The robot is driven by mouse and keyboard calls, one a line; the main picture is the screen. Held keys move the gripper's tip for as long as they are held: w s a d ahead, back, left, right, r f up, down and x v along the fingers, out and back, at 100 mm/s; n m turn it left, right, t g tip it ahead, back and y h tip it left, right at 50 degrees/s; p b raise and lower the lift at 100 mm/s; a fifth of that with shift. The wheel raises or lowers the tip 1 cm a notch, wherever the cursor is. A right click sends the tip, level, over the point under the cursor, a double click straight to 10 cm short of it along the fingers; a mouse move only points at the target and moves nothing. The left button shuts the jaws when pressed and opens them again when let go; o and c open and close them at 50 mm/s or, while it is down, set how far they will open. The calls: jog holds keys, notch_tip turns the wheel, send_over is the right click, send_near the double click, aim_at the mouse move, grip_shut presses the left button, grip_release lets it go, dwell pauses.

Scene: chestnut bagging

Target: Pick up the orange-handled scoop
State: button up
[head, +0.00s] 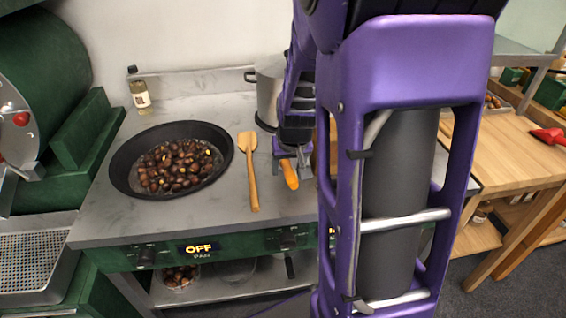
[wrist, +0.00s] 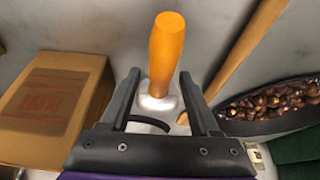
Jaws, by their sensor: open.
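The orange-handled scoop lies on the grey counter, with its orange handle (head: 290,174) pointing toward the front edge in the head view. In the wrist view the scoop (wrist: 167,50) shows its handle upper middle and its shiny metal part below it. My gripper (head: 290,152) is over the scoop in the head view and hides its metal part. In the wrist view my gripper (wrist: 159,76) is open, with one finger on each side of the scoop where handle meets metal. I see no finger clearly touching it. Whether the fingers are level with the handle cannot be told.
A wooden spatula (head: 252,178) lies close left of the scoop. A black pan (head: 116,178) of chestnuts stands further left. A steel pot (head: 268,98) and a bottle (head: 139,92) stand behind. A cardboard box (wrist: 48,105) is on the scoop's other side.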

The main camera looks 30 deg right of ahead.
aim_at(288, 167)
grip_shut()
jog(key=shift+r, duration=0.15)
notch_tip(288, 167, up, 10)
jog(key=shift+f+p, duration=0.1)
jog(key=shift+p, duration=1.05)
